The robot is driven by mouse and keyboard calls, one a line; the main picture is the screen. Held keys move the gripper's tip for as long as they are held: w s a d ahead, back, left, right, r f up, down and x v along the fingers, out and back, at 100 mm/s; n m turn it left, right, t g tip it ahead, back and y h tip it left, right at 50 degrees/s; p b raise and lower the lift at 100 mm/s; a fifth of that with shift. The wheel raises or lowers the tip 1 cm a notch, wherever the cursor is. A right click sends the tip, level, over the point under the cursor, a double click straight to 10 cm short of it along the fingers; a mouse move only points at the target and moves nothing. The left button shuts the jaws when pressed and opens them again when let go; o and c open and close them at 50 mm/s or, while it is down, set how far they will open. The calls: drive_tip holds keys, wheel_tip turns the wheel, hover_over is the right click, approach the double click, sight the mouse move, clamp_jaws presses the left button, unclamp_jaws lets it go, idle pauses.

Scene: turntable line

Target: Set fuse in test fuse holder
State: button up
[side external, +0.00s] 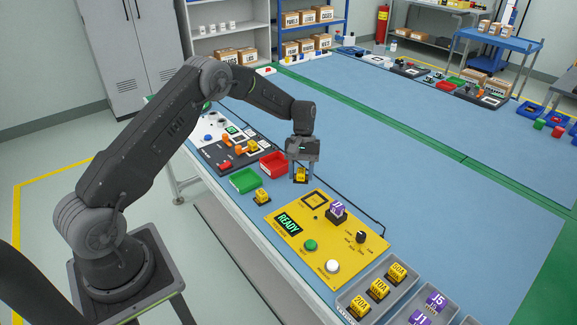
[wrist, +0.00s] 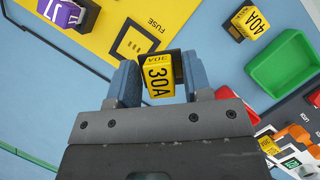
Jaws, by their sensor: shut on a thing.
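My gripper (side external: 302,158) is shut on a yellow fuse (side external: 301,176), marked 30A in the wrist view (wrist: 159,77). The fuse sits between the blue-grey fingers, its label towards the wrist camera. The yellow test panel (side external: 283,215) has a black square fuse holder (side external: 315,199) near its far edge. In the wrist view the holder (wrist: 136,42) lies beside the printed word FUSE, with no fuse in it. The held fuse is apart from the holder, above the blue table just beyond the panel. Its underside is hidden.
A purple J7 block (side external: 337,209) stands on the panel near the holder. A 40A fuse (side external: 262,196) stands beside the green bin (side external: 245,181); a red bin (side external: 274,164) is behind. A grey tray (side external: 350,295) holds more fuses. A dark cable runs along the table right of the panel.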

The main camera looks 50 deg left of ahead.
sight(318, 203)
drive_tip(key=d+n, duration=0.1)
drive_tip(key=n, duration=0.1)
drive_tip(key=w+d+n+t, duration=0.1)
drive_tip(key=n, duration=0.1)
drive_tip(key=d+n+t+h, duration=0.1)
drive_tip(key=n, duration=0.1)
drive_tip(key=shift+w+d, duration=0.1)
drive_tip(key=shift+w, duration=0.15)
drive_tip(key=n, duration=0.1)
drive_tip(key=d+n+t, duration=0.1)
drive_tip(key=shift+w+f+n, duration=0.1)
drive_tip(key=shift+w+n, duration=0.25)
drive_tip(key=shift+n, duration=0.05)
drive_tip(key=shift+f, duration=2.35)
drive_tip(key=shift+f, duration=0.7)
